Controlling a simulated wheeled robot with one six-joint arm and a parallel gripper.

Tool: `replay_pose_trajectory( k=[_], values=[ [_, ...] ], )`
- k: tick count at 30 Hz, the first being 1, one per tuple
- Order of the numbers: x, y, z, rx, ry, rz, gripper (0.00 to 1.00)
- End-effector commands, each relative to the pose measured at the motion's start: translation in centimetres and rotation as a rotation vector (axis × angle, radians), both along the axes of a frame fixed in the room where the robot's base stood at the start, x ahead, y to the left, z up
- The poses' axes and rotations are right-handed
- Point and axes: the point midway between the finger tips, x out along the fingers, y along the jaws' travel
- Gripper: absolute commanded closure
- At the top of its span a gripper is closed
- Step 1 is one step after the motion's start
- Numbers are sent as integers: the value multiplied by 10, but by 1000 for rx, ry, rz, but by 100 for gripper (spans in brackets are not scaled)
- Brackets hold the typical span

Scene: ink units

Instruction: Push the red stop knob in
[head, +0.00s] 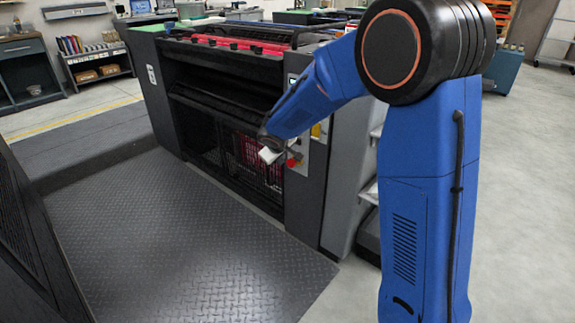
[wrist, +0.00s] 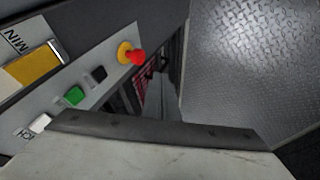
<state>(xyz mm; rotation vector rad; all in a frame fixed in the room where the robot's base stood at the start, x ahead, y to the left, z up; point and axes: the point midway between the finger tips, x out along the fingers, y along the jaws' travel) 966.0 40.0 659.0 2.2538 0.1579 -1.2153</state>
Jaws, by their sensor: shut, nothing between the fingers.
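The red stop knob (wrist: 137,57) sits on a yellow collar (wrist: 124,52) at the end of a grey control panel in the wrist view. It stands out from the panel face. In the head view it is a small red spot (head: 291,163) on the press's front post. My gripper (head: 268,156) is shut and empty, just left of the knob in the head view. Its pale body and dark edge (wrist: 160,131) fill the bottom of the wrist view, apart from the knob in the picture. The exact gap in depth cannot be told.
On the same panel are a black button (wrist: 98,74), a green button (wrist: 74,95) and a white button (wrist: 40,123). A yellow-and-white label plate (wrist: 33,67) lies beside them. The dark press (head: 225,95) stands behind a clear tread-plate floor (head: 170,235).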

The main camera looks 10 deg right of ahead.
Motion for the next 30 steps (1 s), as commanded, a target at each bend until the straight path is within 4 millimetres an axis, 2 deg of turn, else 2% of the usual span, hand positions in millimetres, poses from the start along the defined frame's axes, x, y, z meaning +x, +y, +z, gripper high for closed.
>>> replay_pose_trajectory(
  k=[8, 26, 30],
  values=[
    [4, -2, -6, -1, 1, 0, 100],
    [58, -17, -81, -1, 2, -1, 100],
    [70, -33, -80, 1, 0, -3, 100]
  ],
)
